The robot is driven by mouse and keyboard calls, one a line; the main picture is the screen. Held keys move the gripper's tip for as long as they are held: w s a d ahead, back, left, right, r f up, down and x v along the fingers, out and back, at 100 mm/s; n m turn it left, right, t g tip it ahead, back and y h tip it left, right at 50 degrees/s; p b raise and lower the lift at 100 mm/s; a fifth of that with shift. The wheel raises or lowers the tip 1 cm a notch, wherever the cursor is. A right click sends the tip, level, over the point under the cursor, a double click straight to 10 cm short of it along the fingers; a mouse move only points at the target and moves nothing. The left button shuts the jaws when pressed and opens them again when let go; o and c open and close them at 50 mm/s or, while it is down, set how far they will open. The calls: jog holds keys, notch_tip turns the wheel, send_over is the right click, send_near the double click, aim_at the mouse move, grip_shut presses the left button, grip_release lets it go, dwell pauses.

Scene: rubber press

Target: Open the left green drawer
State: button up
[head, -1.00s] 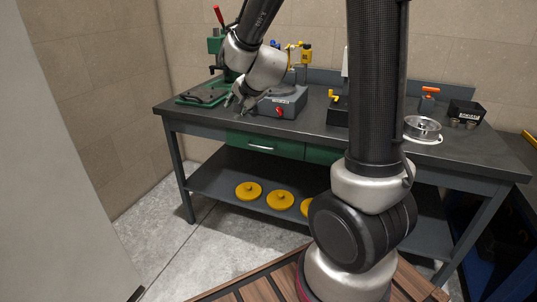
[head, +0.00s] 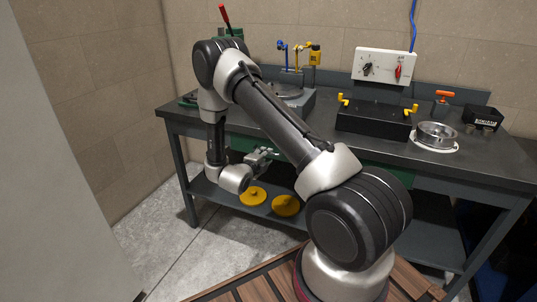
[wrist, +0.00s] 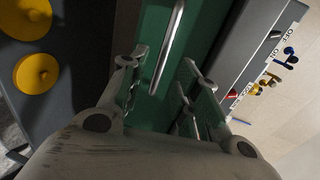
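The left green drawer (head: 241,143) is under the bench top in the head view, largely hidden by my arm. My gripper (head: 264,156) is in front of the drawer in the head view. In the wrist view, my gripper (wrist: 164,62) is open, with a finger on each side of the handle's lower end. I see no grip on the handle, and contact cannot be told.
The workbench (head: 320,128) carries a black box with yellow handles (head: 374,119) and a round metal dish (head: 434,134). Yellow discs (head: 286,205) lie on the lower shelf; they also show in the wrist view (wrist: 36,72). Bare floor (head: 180,245) lies at left.

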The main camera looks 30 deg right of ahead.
jog(key=shift+x, duration=2.2)
grip_shut()
